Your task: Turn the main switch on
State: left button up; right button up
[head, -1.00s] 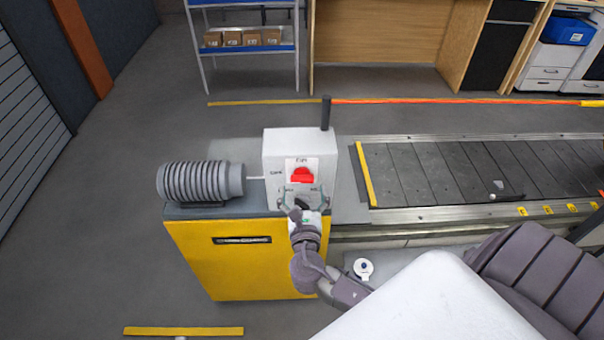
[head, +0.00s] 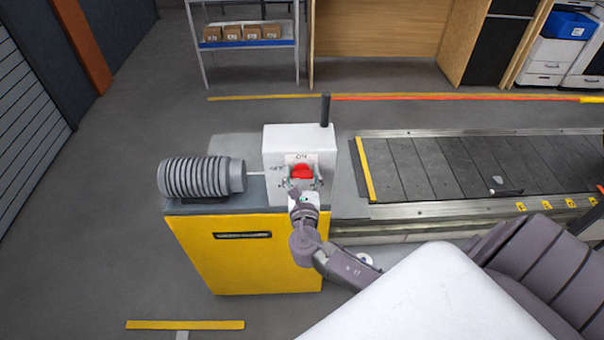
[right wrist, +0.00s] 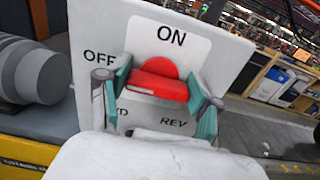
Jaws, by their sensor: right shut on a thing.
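The main switch is a red rotary knob (head: 302,171) on the front of a white control box (head: 271,148). It also shows in the right wrist view (right wrist: 158,86), on a pale plate with "ON" above it, "OFF" at the left and "REV" at the lower right. The knob's grip bar lies about crosswise, slightly tilted in that view. My right gripper (head: 302,184) is shut on the knob, with one teal-padded finger at each end of the bar, as the right wrist view (right wrist: 160,92) shows. My left gripper is not in view.
The box stands on a yellow cabinet (head: 255,262) beside a grey ribbed motor (head: 200,178). A dark post (head: 325,110) rises behind the box. The slat conveyor (head: 460,165) runs off to the right, with a small item (head: 498,183) on it. Floor at the left is clear.

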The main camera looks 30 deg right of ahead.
jog(key=shift+f+m, duration=0.1)
jog(key=shift+m, duration=0.2)
jog(key=shift+c, duration=0.4)
jog(key=shift+f+m+b, duration=0.1)
jog(key=shift+m+b, duration=0.4)
jog(key=shift+b, duration=0.15)
jog(key=shift+m+b, duration=0.95)
jog(key=shift+m, duration=0.25)
jog(key=m+b, duration=0.4)
jog(key=m, duration=0.1)
jog(key=shift+s+d+f, duration=0.1)
jog(key=shift+d, duration=0.05)
jog(key=m+b, duration=0.3)
jog(key=m, duration=0.2)
jog(key=shift+f+m+b, duration=0.1)
jog(key=shift+m+b, duration=1.15)
jog(key=shift+m, duration=0.95)
jog(key=o, duration=1.2)
jog(key=shift+c, duration=0.2)
